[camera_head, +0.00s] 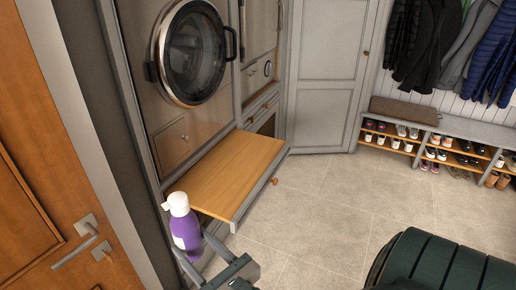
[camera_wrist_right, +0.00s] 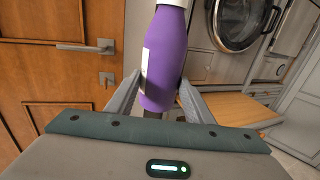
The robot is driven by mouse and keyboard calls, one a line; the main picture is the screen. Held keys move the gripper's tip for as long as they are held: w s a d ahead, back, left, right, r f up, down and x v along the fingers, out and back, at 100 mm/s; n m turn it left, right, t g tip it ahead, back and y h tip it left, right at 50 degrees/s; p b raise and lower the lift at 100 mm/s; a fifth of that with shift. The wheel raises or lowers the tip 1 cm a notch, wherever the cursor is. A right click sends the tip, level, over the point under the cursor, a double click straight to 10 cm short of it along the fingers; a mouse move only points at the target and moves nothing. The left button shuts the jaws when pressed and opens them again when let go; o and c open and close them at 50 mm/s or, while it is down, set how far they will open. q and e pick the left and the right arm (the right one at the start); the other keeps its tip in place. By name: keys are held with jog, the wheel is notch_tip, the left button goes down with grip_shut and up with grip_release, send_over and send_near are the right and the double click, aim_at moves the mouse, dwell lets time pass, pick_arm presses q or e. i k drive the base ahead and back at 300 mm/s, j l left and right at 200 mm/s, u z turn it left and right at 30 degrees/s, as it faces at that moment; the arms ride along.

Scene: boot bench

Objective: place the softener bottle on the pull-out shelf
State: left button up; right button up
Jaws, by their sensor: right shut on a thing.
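The softener bottle (camera_head: 186,232) is purple with a white cap and a pale label. It also shows in the right wrist view (camera_wrist_right: 167,55), upright between the fingers. My right gripper (camera_head: 198,250) is shut on the bottle's lower part. In the head view the bottle is just left of and in front of the near left corner of the pull-out shelf. The pull-out shelf (camera_head: 218,177) is a bare wooden board with a grey front edge, pulled out below the washing machine. It shows partly behind the right finger in the wrist view (camera_wrist_right: 225,112). My left gripper is not seen.
The washing machine (camera_head: 170,90) with a round door stands above the shelf. A wooden door (camera_head: 40,175) with a metal handle is at the left. A shoe bench (camera_head: 470,133) and hanging coats stand at the far right. The tiled floor (camera_head: 320,215) is clear beside the shelf.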

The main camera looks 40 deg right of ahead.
aim_at(217, 173)
jog(key=i+l+z, duration=0.1)
jog(key=i+l, duration=1)
